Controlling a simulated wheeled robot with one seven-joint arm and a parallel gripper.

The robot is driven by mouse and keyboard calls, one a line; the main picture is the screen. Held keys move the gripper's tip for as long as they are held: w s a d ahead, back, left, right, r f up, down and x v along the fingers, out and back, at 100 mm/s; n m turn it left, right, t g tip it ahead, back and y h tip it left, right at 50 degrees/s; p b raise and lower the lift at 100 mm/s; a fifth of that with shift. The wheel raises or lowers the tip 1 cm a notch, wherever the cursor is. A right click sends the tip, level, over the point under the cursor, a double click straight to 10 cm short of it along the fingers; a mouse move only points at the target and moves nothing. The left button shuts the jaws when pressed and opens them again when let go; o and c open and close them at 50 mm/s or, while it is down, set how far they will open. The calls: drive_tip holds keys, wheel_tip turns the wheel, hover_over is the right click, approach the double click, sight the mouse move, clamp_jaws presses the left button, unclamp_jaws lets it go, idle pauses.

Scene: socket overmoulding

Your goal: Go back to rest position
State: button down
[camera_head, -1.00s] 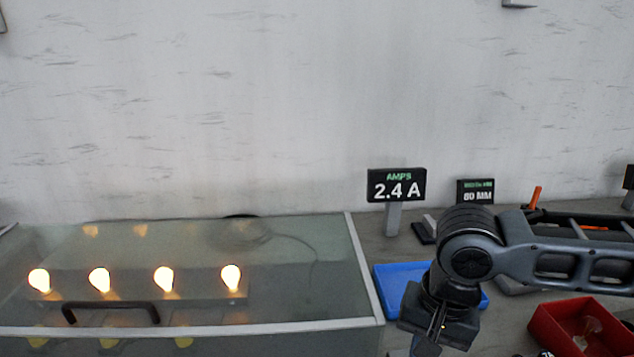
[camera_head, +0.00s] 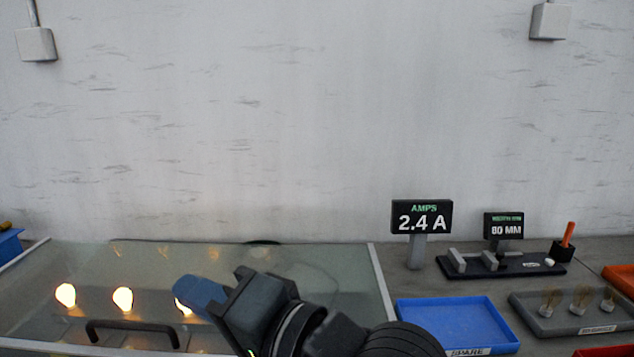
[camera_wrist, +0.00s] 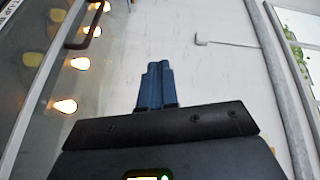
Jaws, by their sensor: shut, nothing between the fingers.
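My gripper (camera_head: 190,290) is at the lower middle of the head view, in front of the glass-covered case. Its blue fingers are together with nothing between them. In the wrist view the shut blue fingers (camera_wrist: 156,86) point toward the pale wall. In the head view the fingers partly hide one glowing bulb, and my arm hides part of the case's front right edge.
The glass case (camera_head: 300,258) holds lit bulbs (camera_head: 122,299) and has a dark handle (camera_head: 133,328) in front. To the right are an AMPS display (camera_head: 422,217) reading 2.4 A, an 80 MM display (camera_head: 504,226), a blue SPARE tray (camera_head: 455,318) and a grey tray (camera_head: 560,325) with bulbs.

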drive_tip(key=s+d+f+m+t+h, duration=0.3)
drive_tip(key=s+d+f+t+h, duration=0.3)
drive_tip(key=d, duration=0.3)
drive_tip(key=s+d+f+m+t+h, duration=0.35)
drive_tip(key=s+d+f+h, duration=0.3)
drive_tip(key=d, duration=0.35)
drive_tip(key=s+d+f+n+g+h, duration=0.1)
drive_tip(key=s+d+f+n, duration=0.1)
drive_tip(key=s+d+n, duration=0.2)
drive_tip(key=s+d+f+n+g+h, duration=0.2)
drive_tip(key=s+d+n, duration=0.3)
drive_tip(key=s+d, duration=0.5)
drive_tip(key=s, duration=0.5)
drive_tip(key=shift+s+d, duration=0.4)
